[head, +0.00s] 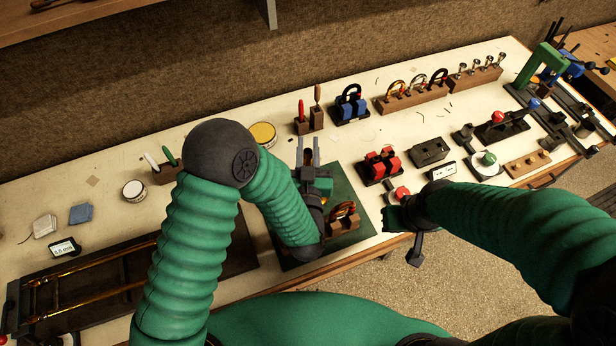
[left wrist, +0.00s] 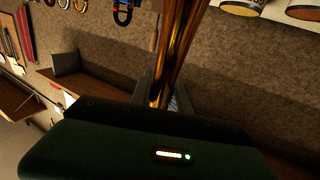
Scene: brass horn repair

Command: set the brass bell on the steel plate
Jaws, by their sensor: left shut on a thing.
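My left gripper (head: 308,148) is over the green mat (head: 350,250), its two grey fingers pointing toward the back of the table. In the left wrist view a shiny brass piece (left wrist: 182,45), seemingly the bell, rises from between the fingers (left wrist: 165,98), and the gripper is shut on it. Its flared end is not visible there, and in the head view I cannot make the piece out. My right gripper (head: 408,232) is at the table's front edge; its jaws are unclear. I cannot pick out the steel plate for sure.
A wooden block with a clamp (head: 343,217) is on the mat beside my left wrist. Red clamps (head: 381,165) and blue clamps (head: 351,106) stand to the right. A yellow-topped tin (head: 263,135) is behind. Brass tubes (head: 95,295) lie at front left.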

